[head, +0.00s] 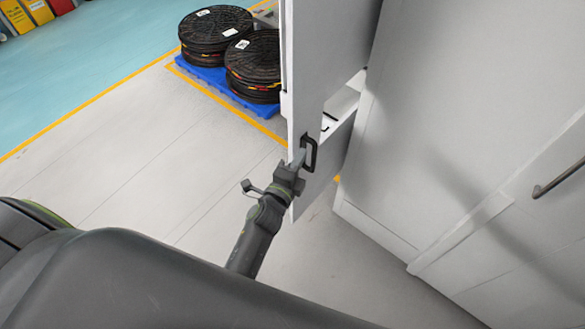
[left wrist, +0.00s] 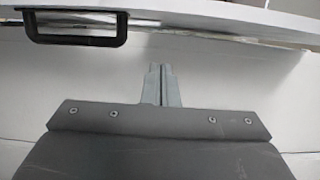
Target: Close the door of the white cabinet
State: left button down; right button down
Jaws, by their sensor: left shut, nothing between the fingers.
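The white cabinet (head: 430,130) fills the right of the head view. Its white door (head: 318,60) stands open, swung out from the cabinet, with a black handle (head: 310,154) near its lower edge. My left gripper (head: 299,158) is at the door beside the handle. Its fingers are shut with nothing between them. In the left wrist view the closed fingers (left wrist: 161,84) point at the white panel, and the black handle (left wrist: 75,27) is up and to the left of them, apart from them. I cannot tell whether the fingertips touch the door. My right gripper is not in view.
Black reels (head: 252,62) are stacked on a blue pallet (head: 215,80) behind the door, inside yellow floor lines. Another front with a dark bar handle (head: 560,180) is at the right. The grey floor (head: 140,150) left of the door is clear.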

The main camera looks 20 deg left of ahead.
aim_at(293, 141)
pick_arm(q)
jog(key=shift+w+a, duration=0.6)
jog(key=shift+w, duration=0.25)
jog(key=shift+w+a, duration=0.55)
jog(key=shift+w, duration=0.35)
jog(key=shift+w+a, duration=0.6)
jog(key=shift+w, duration=0.25)
jog(key=shift+a, duration=0.1)
